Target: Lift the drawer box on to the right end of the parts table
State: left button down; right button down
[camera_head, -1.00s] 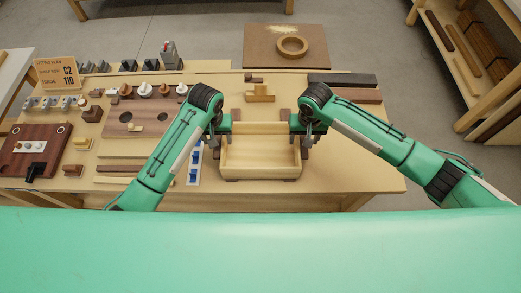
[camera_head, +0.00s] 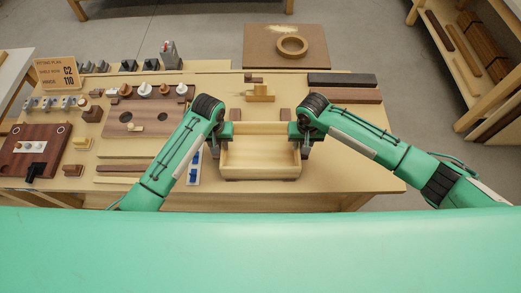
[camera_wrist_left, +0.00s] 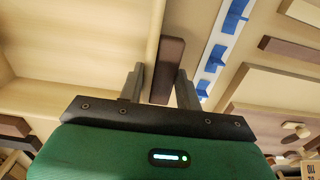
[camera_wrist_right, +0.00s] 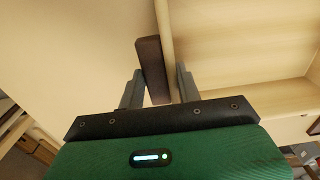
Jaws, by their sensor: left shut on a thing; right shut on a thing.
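The drawer box (camera_head: 260,160) is a pale, open-topped wooden box near the front edge of the parts table (camera_head: 350,175). It looks empty and level, and shows no clear gap from the table. My left gripper (camera_head: 214,150) is at its left side, shut on a dark brown side grip (camera_wrist_left: 168,68). My right gripper (camera_head: 303,150) is at its right side, shut on the matching dark grip (camera_wrist_right: 152,65). The box's pale walls show beside the grips in both wrist views. The fingertips are partly hidden in the head view.
Dark planks (camera_head: 342,80) lie at the table's back right; the right end in front of them is bare. A pale stepped block (camera_head: 260,93) stands behind the box. A blue-marked strip (camera_head: 194,172), a board with holes (camera_head: 140,118) and small parts crowd the left.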

pick_arm(q)
jog(key=shift+w+r, duration=0.1)
jog(key=shift+r, duration=0.1)
pick_arm(e)
jog(key=shift+w+r, duration=0.1)
jog(key=shift+r, duration=0.1)
